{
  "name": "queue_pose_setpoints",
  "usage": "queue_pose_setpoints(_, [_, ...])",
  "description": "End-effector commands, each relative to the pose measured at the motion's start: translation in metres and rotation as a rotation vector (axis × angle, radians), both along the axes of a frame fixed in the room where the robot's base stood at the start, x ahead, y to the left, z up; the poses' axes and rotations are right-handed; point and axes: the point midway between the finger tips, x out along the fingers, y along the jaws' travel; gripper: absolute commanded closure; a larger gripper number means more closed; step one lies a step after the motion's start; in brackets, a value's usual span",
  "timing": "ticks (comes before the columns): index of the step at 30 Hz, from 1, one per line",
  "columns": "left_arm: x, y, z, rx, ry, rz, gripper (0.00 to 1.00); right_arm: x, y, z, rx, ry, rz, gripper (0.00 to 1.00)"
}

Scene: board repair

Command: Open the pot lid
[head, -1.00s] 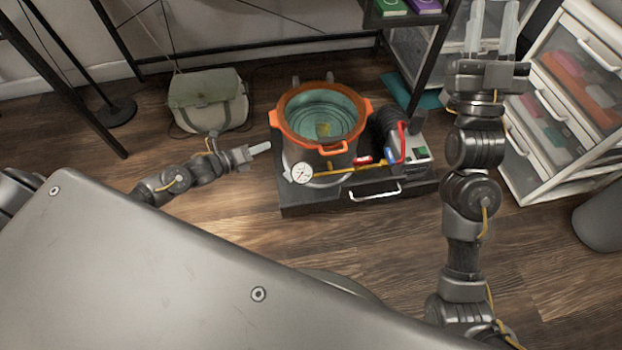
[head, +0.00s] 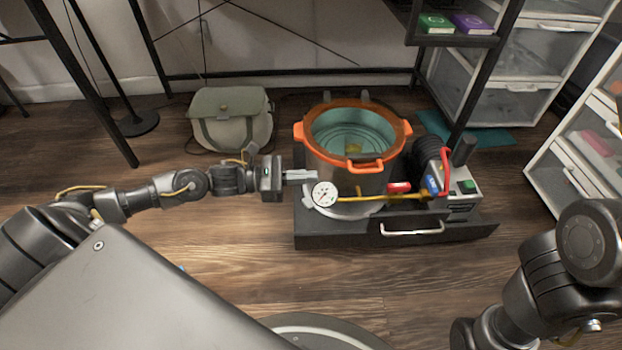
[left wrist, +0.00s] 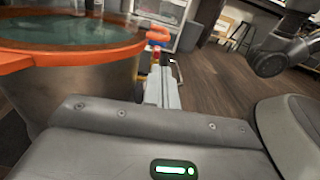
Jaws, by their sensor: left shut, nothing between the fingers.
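The metal pot (head: 338,179) stands on a dark base. Its top is a wide orange ring (head: 311,113) with handles around a see-through teal middle, which appears to be the lid seated on the pot. Something small and yellow shows through it. My left gripper (head: 300,175) is shut and empty at the pot's left side, below the ring, near the round gauge. I cannot tell whether it touches the pot. My right gripper is out of view.
A pump (head: 457,187) with red and blue valves stands right of the pot. The dark base (head: 340,232) has a drawer handle in front. A bag (head: 232,125) lies at the back left. Drawer units (head: 570,150) stand on the right. The floor in front is clear.

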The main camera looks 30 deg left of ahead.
Motion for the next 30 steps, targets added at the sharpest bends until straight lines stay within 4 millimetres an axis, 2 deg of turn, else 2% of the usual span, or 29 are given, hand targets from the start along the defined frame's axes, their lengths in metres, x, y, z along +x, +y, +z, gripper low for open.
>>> queue_pose_setpoints(3, [0.012, -0.019, -0.004, -0.005, -0.004, -0.002, 1.00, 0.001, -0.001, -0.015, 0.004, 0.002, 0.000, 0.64])
queue_pose_setpoints(12, [0.036, -0.056, -0.003, -0.003, -0.001, -0.001, 1.00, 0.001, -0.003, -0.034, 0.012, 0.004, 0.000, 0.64])
queue_pose_setpoints(18, [0.042, -0.065, -0.002, -0.001, 0.002, 0.000, 1.00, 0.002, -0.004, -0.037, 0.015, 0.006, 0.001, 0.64])
queue_pose_setpoints(30, [0.043, -0.066, 0.001, -0.003, 0.005, 0.000, 1.00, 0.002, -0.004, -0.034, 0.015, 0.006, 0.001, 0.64])
